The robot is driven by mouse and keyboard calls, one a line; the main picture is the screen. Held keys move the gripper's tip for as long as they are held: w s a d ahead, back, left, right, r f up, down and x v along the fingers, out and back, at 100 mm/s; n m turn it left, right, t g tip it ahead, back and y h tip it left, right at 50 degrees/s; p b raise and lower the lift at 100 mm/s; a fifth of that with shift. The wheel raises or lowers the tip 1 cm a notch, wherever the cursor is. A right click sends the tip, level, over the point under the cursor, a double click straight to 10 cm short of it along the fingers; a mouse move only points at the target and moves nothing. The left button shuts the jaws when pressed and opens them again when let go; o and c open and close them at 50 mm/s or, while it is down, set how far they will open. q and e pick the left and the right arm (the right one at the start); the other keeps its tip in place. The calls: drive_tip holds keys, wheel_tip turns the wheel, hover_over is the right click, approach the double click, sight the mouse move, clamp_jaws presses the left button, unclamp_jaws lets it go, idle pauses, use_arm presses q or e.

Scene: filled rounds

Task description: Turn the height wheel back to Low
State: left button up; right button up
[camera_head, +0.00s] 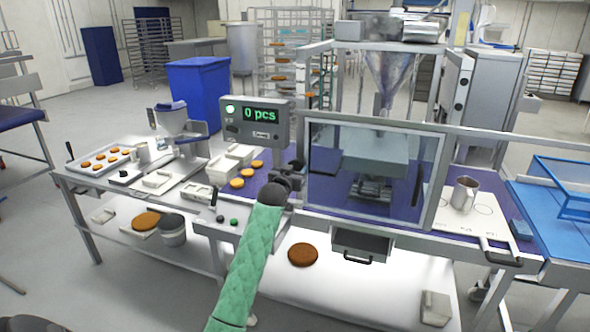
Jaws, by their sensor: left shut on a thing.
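My left arm, in a green quilted sleeve, reaches up from the bottom middle of the head view. My left gripper (290,178) is at the left post of the filling machine (376,150), beside its clear guard. It is shut on a small dark part there, which fits the height wheel. The gripper hides most of that part, so its setting and any Low mark cannot be read. The counter display (261,115) above the gripper reads 0 pcs in green. My right gripper is not in view.
Orange-brown rounds (243,178) lie on the purple belt left of the gripper. A drawer (361,244) is under the guard. A steel jug (465,193) stands on a white board at the right. A small control box with a green button (234,222) is beside my arm.

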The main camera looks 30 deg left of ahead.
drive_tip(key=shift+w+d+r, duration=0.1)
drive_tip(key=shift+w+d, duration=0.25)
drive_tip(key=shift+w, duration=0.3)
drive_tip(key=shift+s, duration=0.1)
